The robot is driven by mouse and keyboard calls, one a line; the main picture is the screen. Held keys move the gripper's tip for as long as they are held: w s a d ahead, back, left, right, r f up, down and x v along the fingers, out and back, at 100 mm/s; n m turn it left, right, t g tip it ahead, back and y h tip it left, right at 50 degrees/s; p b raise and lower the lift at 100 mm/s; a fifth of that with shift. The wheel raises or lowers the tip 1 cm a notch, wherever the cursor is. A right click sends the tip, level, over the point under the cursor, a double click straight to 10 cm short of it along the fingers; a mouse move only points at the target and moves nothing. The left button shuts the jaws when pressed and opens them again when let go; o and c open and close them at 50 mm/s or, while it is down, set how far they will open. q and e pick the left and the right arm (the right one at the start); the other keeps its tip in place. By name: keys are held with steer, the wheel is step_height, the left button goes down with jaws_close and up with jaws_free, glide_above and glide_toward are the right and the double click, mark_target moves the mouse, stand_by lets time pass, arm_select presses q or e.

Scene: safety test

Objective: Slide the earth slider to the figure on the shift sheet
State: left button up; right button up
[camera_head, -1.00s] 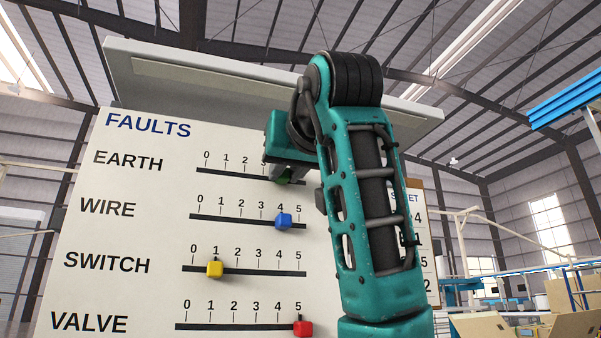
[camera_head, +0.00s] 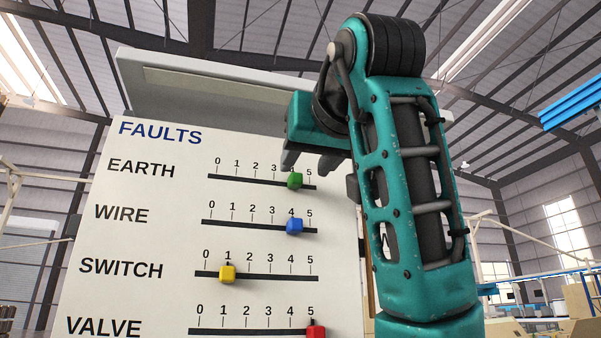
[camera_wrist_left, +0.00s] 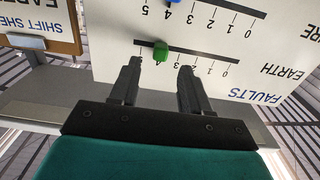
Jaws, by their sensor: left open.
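The green earth slider (camera_head: 295,181) sits at about the 4 mark of the EARTH scale (camera_head: 240,179) on the white FAULTS board (camera_head: 140,240). It also shows in the left wrist view (camera_wrist_left: 160,51), where the picture is upside down. My left gripper (camera_head: 307,168) is open and empty in front of the board, above the slider. In the wrist view the slider lies beyond the gap between its fingertips (camera_wrist_left: 160,64), not held. The shift sheet (camera_wrist_left: 35,45) shows partly in the wrist view; its earth figure is out of frame. My right gripper is not in view.
Below are the blue wire slider (camera_head: 294,227) near 4, the yellow switch slider (camera_head: 228,273) near 1 and the red valve slider (camera_head: 316,330) near 5. A grey ledge (camera_head: 220,85) juts out over the board's top. My left arm covers the board's right side.

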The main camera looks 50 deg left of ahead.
arm_select(q)
steer(key=v, duration=0.8)
steer(key=shift+d+b, duration=0.2)
steer(key=shift+b, duration=0.1)
steer(key=shift+s, duration=0.15)
